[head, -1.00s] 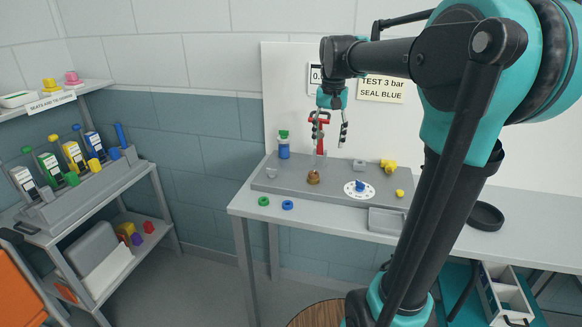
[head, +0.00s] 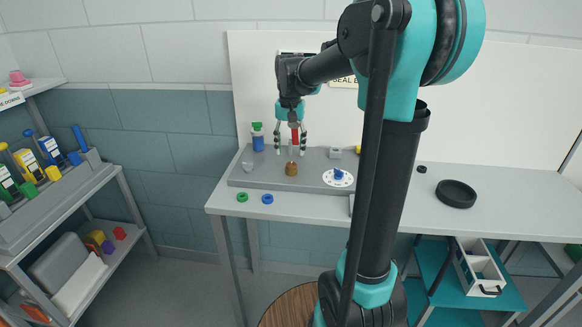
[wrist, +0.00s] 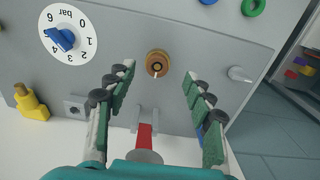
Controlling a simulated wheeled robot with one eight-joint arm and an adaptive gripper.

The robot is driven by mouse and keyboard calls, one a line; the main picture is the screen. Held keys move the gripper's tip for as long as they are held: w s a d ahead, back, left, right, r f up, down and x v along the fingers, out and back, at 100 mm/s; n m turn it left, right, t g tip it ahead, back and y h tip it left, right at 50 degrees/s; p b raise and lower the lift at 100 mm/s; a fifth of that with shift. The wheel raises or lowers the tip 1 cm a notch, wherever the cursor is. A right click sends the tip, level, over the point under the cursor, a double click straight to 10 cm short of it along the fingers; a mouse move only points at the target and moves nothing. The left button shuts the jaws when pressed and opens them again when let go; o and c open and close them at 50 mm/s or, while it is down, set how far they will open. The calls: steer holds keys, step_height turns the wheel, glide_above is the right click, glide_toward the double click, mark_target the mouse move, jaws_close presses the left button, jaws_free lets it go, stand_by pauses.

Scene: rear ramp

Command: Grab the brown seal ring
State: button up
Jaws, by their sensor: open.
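The brown seal ring shows in the wrist view (wrist: 157,64) as a round brown piece around a small pale centre on the grey board. In the head view it is a small brown dome-like piece (head: 291,170) near the board's front; I cannot tell how the ring sits on its support. My gripper (head: 290,150) points down just above and behind it, open and empty. In the wrist view the green-padded fingers of my gripper (wrist: 158,78) stand either side of the brown piece's line, with the piece just beyond the tips.
A red-handled part (wrist: 145,136) stands between and behind the fingers. A dial with a blue knob (wrist: 62,40), a grey peg (wrist: 239,74) and a yellow fitting (wrist: 32,104) are nearby. Green (head: 242,197) and blue (head: 267,199) rings lie at the bench front. A black dish (head: 456,194) stands right.

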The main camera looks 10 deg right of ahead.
mark_target(291, 166)
steer(key=shift+d+f, duration=0.1)
steer(key=shift+f, duration=2.8)
steer(key=shift+c, duration=0.3)
steer(key=c, duration=0.9)
